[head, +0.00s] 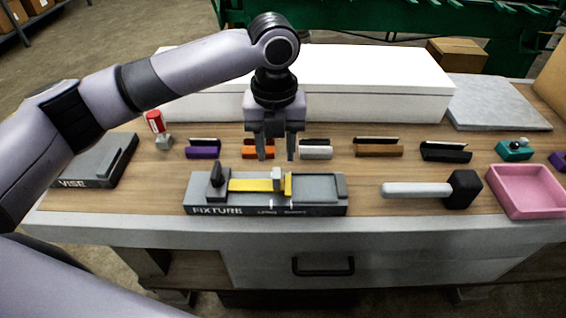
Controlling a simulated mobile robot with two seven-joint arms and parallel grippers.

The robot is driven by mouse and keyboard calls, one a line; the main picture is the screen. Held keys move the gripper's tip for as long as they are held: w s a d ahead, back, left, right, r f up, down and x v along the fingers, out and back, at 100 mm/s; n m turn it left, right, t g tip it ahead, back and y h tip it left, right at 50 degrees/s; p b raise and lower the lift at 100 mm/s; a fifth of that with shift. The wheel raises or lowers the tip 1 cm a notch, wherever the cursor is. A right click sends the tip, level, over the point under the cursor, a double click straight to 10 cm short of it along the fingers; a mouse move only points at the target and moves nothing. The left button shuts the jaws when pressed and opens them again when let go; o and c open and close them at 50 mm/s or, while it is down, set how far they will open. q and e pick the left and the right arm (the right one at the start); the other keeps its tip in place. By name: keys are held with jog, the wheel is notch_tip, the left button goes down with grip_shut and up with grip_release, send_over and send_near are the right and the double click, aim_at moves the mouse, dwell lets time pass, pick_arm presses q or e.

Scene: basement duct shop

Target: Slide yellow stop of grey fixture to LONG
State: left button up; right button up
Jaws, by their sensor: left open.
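The grey fixture (330,209) lies near the bench's front edge, with FIXTURE on its front face. A flat yellow strip (250,185) runs along it from a dark clamp-like post at the left. The upright yellow stop (288,184) stands at the strip's right end, beside a small pale block (277,177). White marks and two small labels sit below on the front face; the lettering is too small to read surely. My left gripper (276,153) points down, open and empty, above and slightly behind the stop, apart from it. My right gripper is not in view.
A vise (90,170) lies left, near a red-topped item (156,125). Several coloured holders line the bench behind the fixture, before a long white box (370,80). A black-headed mallet (440,190) and a pink tray (525,205) lie right.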

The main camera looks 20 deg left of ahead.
aim_at(276, 173)
pick_arm(q)
jog(key=shift+s+f, duration=0.1)
jog(key=shift+f, duration=3.4)
grip_shut()
